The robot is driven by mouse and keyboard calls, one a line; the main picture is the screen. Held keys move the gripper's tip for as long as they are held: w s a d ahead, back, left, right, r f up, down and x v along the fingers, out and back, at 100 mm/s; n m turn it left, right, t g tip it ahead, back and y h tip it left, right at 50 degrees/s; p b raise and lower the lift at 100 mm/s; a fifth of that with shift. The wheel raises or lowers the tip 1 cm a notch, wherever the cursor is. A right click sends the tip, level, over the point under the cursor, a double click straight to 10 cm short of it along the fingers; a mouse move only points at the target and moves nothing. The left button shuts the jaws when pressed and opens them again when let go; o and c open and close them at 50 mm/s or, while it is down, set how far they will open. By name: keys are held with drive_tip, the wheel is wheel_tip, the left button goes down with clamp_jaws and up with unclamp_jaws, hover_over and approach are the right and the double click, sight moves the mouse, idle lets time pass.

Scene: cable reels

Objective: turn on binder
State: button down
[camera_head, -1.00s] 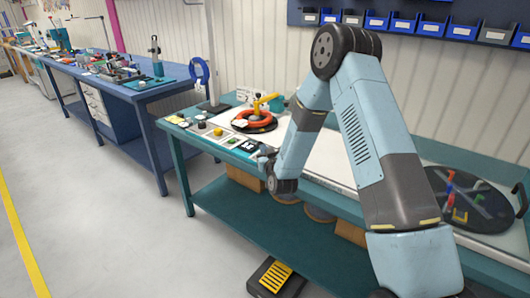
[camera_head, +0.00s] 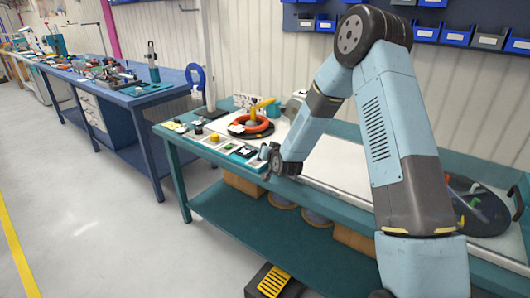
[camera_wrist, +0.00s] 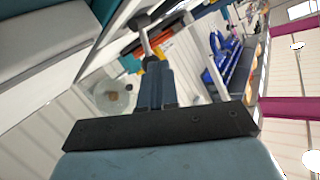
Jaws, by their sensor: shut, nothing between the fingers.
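The unit I take for the binder is an orange ring on a dark round base with a yellow arm (camera_head: 251,125), at the left part of the teal bench. In front of it, along the bench's front edge, are a yellow knob or button (camera_head: 214,137) and a dark panel with white marks (camera_head: 244,152). I cannot tell which is the binder's switch. My gripper (camera_head: 266,156) is at the bench's front edge, just right of the dark panel. In the wrist view my gripper (camera_wrist: 156,80) is shut and empty. Whether its tips touch anything is not clear.
A dark disc with coloured handles (camera_head: 480,205) is at the bench's right, partly behind my arm. A blue bench (camera_head: 120,85) with tools stands farther left. A black-and-yellow pedal (camera_head: 272,282) is on the floor. The floor at left is clear.

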drive_tip(key=shift+s+d+r, duration=0.1)
drive_tip(key=r+v, duration=0.2)
drive_tip(key=v, duration=1.1)
drive_tip(key=shift+w+d, duration=0.25)
drive_tip(key=shift+d, duration=0.15)
